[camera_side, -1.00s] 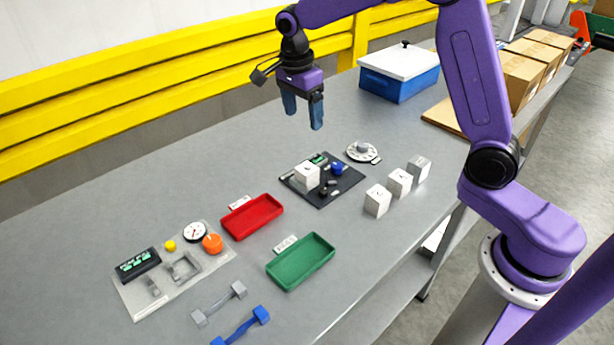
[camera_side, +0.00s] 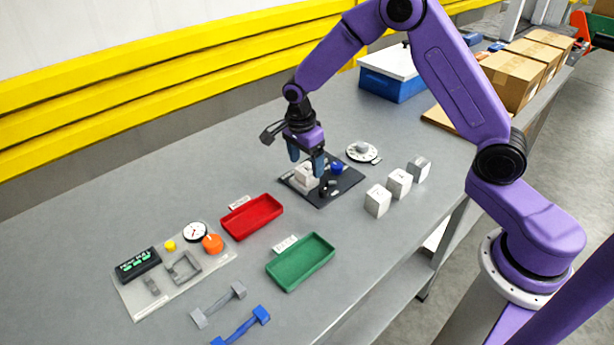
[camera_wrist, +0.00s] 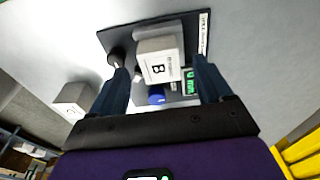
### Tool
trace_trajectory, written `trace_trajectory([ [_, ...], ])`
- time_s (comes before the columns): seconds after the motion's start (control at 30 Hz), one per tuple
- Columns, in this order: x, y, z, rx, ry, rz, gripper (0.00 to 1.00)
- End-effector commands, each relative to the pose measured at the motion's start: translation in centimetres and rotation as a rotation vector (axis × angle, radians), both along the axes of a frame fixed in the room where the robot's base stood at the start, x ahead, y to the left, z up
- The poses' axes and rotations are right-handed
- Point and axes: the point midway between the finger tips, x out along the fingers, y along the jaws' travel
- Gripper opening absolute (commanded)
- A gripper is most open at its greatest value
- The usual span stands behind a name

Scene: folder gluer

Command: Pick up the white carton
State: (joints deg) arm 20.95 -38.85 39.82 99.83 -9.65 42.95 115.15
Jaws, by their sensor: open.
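A white carton (camera_side: 303,175) sits on the black plate (camera_side: 321,199) in the middle of the table. In the wrist view the carton (camera_wrist: 157,46) shows an "8"-like mark on the side facing me. My gripper (camera_side: 306,165) is open and points down at this carton, its fingers low over it. In the wrist view the carton appears between the two blue fingertips (camera_wrist: 160,63), with no clear contact. The fingers partly hide it in the side view.
The plate also holds a blue knob (camera_side: 337,168), small dark parts and a green display (camera_wrist: 190,80). Three more white cartons (camera_side: 399,183) stand to the right. A round dial (camera_side: 362,152) is behind. Red (camera_side: 252,218) and green trays (camera_side: 300,263) lie in front.

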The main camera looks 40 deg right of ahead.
Motion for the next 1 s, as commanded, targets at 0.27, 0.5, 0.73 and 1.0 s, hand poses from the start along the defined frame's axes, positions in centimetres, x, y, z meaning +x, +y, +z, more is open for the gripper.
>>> trace_trajectory([
  [0.27, 0.0, -0.3, -2.1, 0.0, -0.001, 0.0, 0.79],
  [0.5, 0.0, -0.3, -2.0, 0.0, -0.001, 0.0, 0.59],
  [0.73, 0.0, -0.3, -2.0, 0.0, -0.001, 0.0, 0.15],
  [1.0, 0.1, -0.3, -1.8, 0.0, -0.002, 0.0, 0.15],
])
